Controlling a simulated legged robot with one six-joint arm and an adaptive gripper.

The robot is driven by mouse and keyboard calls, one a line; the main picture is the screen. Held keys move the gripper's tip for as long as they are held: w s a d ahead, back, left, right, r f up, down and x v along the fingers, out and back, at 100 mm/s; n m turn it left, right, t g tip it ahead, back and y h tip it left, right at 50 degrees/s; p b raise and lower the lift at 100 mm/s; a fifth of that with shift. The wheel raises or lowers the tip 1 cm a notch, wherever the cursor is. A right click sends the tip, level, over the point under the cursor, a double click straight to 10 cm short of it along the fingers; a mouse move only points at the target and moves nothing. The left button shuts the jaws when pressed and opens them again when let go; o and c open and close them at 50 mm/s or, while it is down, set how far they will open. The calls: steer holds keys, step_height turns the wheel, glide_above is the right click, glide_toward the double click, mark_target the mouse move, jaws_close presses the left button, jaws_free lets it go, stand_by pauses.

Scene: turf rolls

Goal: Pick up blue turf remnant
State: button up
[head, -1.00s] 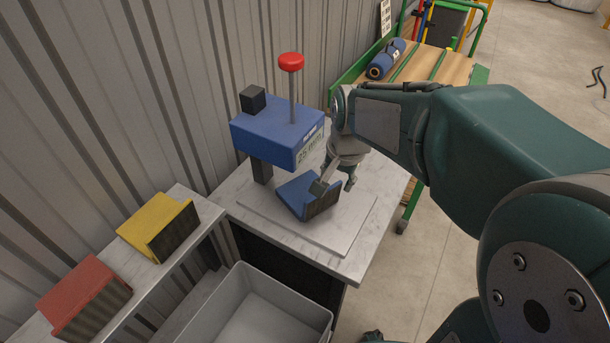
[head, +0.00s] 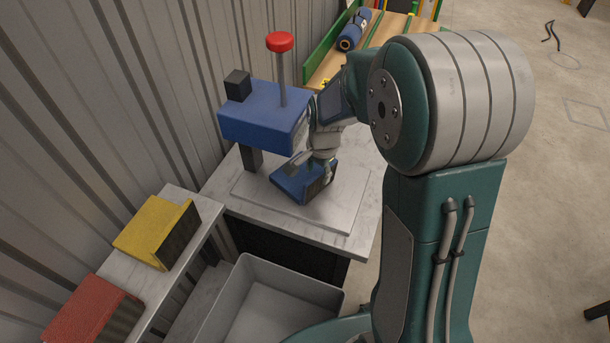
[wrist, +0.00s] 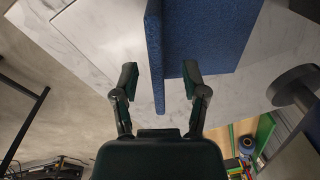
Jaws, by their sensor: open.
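The blue turf remnant (head: 290,184) is an L-shaped piece on the white plate under the blue press, with one flap standing up. In the wrist view the blue turf (wrist: 215,35) fills the top middle, and its upright flap (wrist: 154,50) shows edge-on between the fingers. My gripper (wrist: 158,82) is open, with one finger on each side of the flap's lower end and gaps still visible. In the head view my gripper (head: 322,172) is over the remnant's right side and partly hides it.
The blue press (head: 262,115) with a red knob stands just behind the remnant. A yellow turf piece (head: 152,232) and a red one (head: 90,308) lie on a shelf at left. A grey bin (head: 222,310) is in front. A cart with a blue roll (head: 350,30) stands behind.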

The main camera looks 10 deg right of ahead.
mark_target(315, 184)
steer(key=f, duration=0.2)
steer(key=a+f, duration=0.1)
steer(key=f, duration=0.1)
steer(key=shift+d+f, duration=0.2)
steer(key=shift+f, duration=0.1)
steer(key=shift+d, duration=0.4)
steer(key=c, duration=0.6)
steer(key=shift+a, duration=0.25)
jaws_close()
steer(key=shift+a, duration=0.2)
steer(key=shift+f, duration=0.1)
steer(key=shift+d, duration=0.2)
